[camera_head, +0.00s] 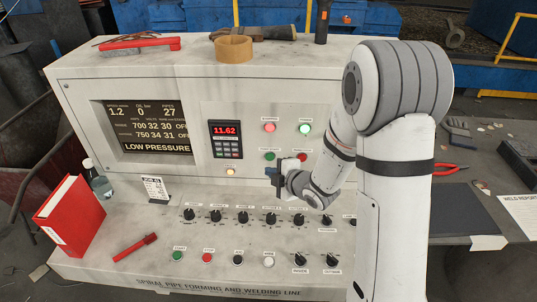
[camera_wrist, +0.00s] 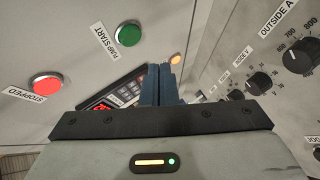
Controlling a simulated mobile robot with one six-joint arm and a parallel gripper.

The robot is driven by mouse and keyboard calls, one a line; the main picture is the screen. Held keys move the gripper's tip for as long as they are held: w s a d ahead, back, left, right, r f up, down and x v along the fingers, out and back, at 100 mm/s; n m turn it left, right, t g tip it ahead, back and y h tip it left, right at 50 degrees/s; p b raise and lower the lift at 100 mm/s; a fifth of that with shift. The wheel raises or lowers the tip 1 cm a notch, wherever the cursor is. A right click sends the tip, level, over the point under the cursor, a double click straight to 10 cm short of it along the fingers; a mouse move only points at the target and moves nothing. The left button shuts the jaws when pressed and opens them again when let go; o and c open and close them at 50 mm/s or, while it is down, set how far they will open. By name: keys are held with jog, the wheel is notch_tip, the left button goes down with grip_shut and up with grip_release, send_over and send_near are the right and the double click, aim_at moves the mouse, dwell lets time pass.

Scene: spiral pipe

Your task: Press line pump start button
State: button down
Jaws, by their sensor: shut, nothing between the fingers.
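The pump start button (camera_wrist: 125,33) is a green round button on the console's upright panel, labelled PUMP START in the wrist view. In the head view the green button (camera_head: 269,156) sits below a lit red light. My gripper (camera_head: 273,180) is just below that button, in front of the panel, its blue fingers pointing left. In the wrist view the fingers (camera_wrist: 161,84) are together and empty, with the green button up and left of them, apart from the tips.
The lit red STOPPED light (camera_wrist: 47,86) is near the button. A red-digit controller (camera_head: 225,138) and an amber light (camera_head: 230,171) are left of my gripper. Several black knobs (camera_head: 243,218) stand on the sloping desk below. A red binder (camera_head: 70,217) stands at the left.

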aim_at(270, 157)
jog(key=shift+w+b, duration=0.4)
jog(key=shift+w, duration=1)
jog(key=shift+w, duration=0.1)
dwell(0.9)
jog(key=shift+w+b, duration=0.3)
jog(key=shift+w, duration=0.4)
dwell(0.6)
dwell(0.3)
jog(key=shift+s+b, duration=0.75)
jog(key=shift+s, duration=0.05)
